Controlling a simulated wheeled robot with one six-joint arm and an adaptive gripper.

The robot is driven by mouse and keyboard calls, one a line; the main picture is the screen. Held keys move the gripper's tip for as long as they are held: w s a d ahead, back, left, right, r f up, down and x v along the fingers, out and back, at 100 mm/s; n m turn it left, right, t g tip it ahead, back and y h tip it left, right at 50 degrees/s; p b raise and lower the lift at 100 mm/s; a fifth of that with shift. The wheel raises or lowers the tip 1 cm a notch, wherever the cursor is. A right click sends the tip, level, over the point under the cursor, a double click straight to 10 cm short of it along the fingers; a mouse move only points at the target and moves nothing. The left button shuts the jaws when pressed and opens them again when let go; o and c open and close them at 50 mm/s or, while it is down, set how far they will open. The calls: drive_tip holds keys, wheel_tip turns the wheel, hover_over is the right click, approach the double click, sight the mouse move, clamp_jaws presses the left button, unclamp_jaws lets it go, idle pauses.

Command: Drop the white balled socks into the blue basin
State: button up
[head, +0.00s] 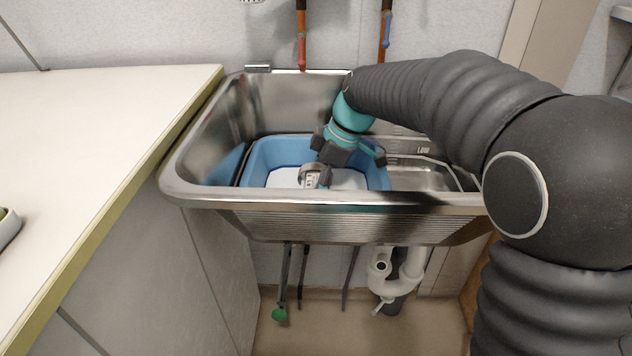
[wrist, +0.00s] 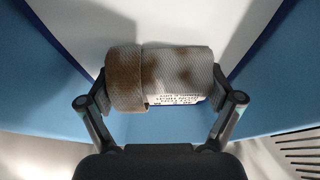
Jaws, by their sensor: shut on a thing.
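The blue basin (head: 283,152) stands inside a steel sink, and its blue walls also fill both sides of the wrist view (wrist: 40,75). My gripper (head: 318,170) reaches down into the basin's opening from above. It is shut on the balled socks (wrist: 178,70), which lie crosswise between the two fingers. They look white-grey and knitted, with a browner ribbed band at the left and small dark print at the lower edge. In the head view the socks (head: 312,180) show partly below the gripper, over the basin. Whether they touch its floor I cannot tell.
The steel sink (head: 190,192) has a raised rim around the basin. A white area (head: 346,180) shows on the basin's floor. A pale counter (head: 100,120) lies to the left. Pipes (head: 302,40) run up the wall behind. Bare steel shows right of the basin.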

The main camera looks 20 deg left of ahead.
drive_tip(key=shift+f, duration=0.15)
drive_tip(key=o, duration=0.9)
drive_tip(key=shift+o, duration=0.2)
drive_tip(key=shift+r, duration=0.2)
drive_tip(key=p+v, duration=0.2)
drive_tip(key=v, duration=1.1)
drive_tip(key=shift+a, duration=0.2)
